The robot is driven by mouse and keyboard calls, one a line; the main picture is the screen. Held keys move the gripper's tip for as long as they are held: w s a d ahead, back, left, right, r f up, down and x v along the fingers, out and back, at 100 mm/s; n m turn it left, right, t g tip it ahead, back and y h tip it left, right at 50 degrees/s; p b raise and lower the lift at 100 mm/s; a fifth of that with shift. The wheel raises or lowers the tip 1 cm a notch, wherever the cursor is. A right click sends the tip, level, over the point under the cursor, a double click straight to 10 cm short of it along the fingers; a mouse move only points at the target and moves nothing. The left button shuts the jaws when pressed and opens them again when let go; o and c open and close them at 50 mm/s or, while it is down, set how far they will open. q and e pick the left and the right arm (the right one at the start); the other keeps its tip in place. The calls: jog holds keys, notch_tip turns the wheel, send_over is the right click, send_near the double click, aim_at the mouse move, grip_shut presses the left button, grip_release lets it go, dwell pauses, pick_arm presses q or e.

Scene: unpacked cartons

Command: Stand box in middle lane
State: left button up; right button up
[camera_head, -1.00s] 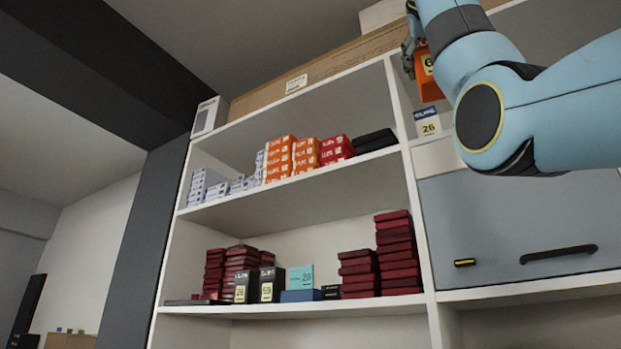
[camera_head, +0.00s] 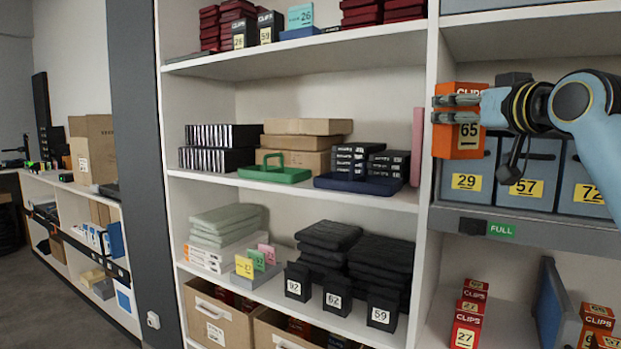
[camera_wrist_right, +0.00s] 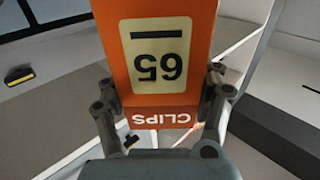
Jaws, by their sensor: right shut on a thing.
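My right gripper (camera_head: 442,109) is shut on an orange clips box (camera_head: 458,142) with a yellow label 65. It holds the box upright in front of the shelf upright, left of the grey bins. In the right wrist view the same box (camera_wrist_right: 158,65) sits between the two fingers, its lettering upside down. On the lower right shelf a red clips box marked 27 (camera_head: 466,328) stands at the left with others behind it. A tilted blue divider (camera_head: 556,305) stands to the right, with orange clips boxes (camera_head: 597,320) beyond. My left gripper is not in view.
Grey bins (camera_head: 527,205) labelled 29, 57 and 72 fill the shelf behind my arm; a green FULL tag (camera_head: 501,230) is on its edge. Bare shelf shows between the red boxes and the divider. Black boxes (camera_head: 382,309) stand left of the upright.

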jog(key=s+a+f+n+y+b, duration=0.1)
jog(key=s+f, duration=0.3)
jog(key=f, duration=0.3)
jog(key=s+a+f+n+y+b, duration=0.1)
jog(key=s+f+y, duration=0.1)
jog(key=s+f, duration=0.3)
notch_tip(320, 180, down, 3)
jog(key=shift+r+g+b, duration=0.1)
jog(key=shift+g+b, duration=0.2)
jog(key=shift+g, duration=0.1)
jog(key=s+a+f+b, duration=0.1)
jog(key=s+f, duration=0.2)
jog(key=s, duration=0.1)
jog(key=s+a+f+n+y, duration=0.1)
jog(key=s+f, duration=0.2)
jog(key=s, duration=0.1)
jog(key=s+a+f+g+y+b, duration=0.1)
jog(key=s+f, duration=0.2)
jog(key=s, duration=0.2)
jog(key=shift+n+b, duration=0.3)
jog(key=shift+s, duration=0.15)
jog(key=shift+d+f, duration=0.1)
